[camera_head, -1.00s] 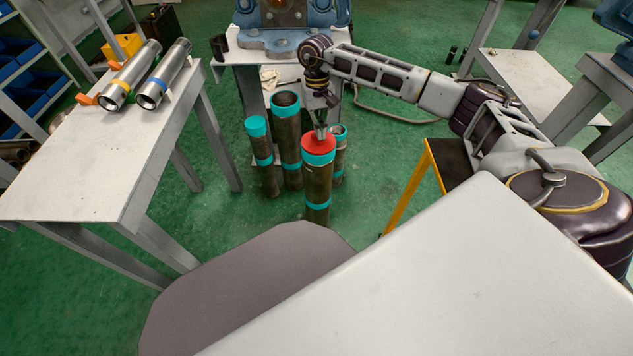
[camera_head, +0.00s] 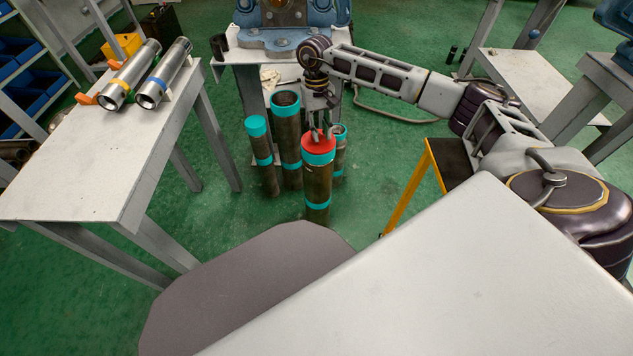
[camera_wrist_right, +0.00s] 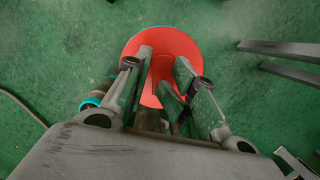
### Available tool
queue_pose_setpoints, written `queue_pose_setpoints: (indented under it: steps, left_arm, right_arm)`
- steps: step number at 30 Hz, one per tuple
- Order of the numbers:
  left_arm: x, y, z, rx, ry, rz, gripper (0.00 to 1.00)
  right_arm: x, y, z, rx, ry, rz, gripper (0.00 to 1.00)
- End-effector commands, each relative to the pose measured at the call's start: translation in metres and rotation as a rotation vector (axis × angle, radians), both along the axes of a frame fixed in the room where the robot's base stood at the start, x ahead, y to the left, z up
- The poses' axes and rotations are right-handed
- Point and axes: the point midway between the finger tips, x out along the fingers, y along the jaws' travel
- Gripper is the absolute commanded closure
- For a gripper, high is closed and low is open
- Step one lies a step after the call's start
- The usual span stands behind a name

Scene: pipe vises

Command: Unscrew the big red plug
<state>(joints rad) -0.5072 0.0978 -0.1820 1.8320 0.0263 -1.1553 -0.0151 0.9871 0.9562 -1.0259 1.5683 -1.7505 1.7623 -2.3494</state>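The big red plug (camera_head: 319,143) sits in the top of an upright dark pipe with teal bands (camera_head: 318,186), in front of other pipes. My right gripper (camera_head: 322,133) points down right over the plug. In the right wrist view the round red plug (camera_wrist_right: 162,62) lies below my right gripper (camera_wrist_right: 168,60), whose fingers stand apart over its face. Whether the fingertips touch the plug I cannot tell. The fingers hide part of it. My left gripper is in neither view.
Several other teal-banded pipes (camera_head: 286,140) stand close behind and to the left. A grey table (camera_head: 80,180) with two metal pipes is at the left. A blue vise (camera_head: 280,38) stands behind. A yellow-legged stand (camera_head: 408,187) is at the right. Green floor lies clear around the pipes.

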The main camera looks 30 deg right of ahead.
Motion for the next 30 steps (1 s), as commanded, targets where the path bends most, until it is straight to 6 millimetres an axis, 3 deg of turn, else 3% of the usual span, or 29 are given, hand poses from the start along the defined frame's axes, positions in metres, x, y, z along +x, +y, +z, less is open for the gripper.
queue_pose_setpoints:
  steps: [12, 23, 30]
  left_arm:
    - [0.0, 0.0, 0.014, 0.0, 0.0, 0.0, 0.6]
    - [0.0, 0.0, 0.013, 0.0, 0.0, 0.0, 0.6]
    - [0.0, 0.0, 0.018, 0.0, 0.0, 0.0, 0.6]
  right_arm:
    - [0.0, -0.001, 0.022, -0.001, -0.002, -0.002, 0.77]
    - [0.001, -0.001, 0.023, -0.001, -0.003, -0.004, 0.77]
    - [0.0, -0.001, 0.024, -0.001, -0.004, -0.092, 0.77]
